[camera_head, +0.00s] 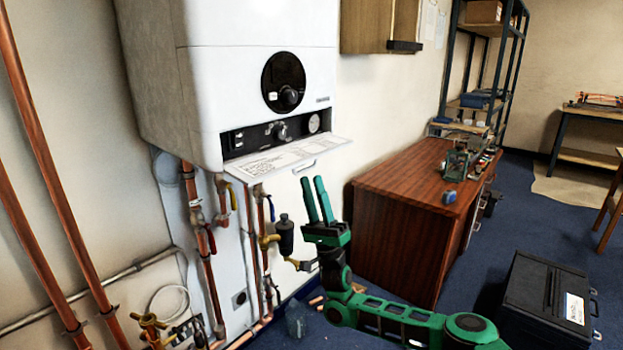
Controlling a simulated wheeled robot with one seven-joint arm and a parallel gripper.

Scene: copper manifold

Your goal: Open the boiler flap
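The white boiler (255,60) hangs on the wall at the upper middle. Its flap (283,158) is folded down and sticks outward from the lower front, with printed text on its upper face and a small handle (304,166) near its front edge. The control panel (275,133) behind it is exposed, with a knob, switches and a round gauge. My green gripper (317,202) is below and to the right of the flap, fingers pointing up. A gap shows between the fingers; they look empty and apart from the flap.
Copper pipes and valves (205,240) run below the boiler, with a dark cylindrical fitting (285,236) close left of my gripper. A wooden cabinet (400,215) stands right of it. A black case (545,305) sits on the blue floor at the lower right.

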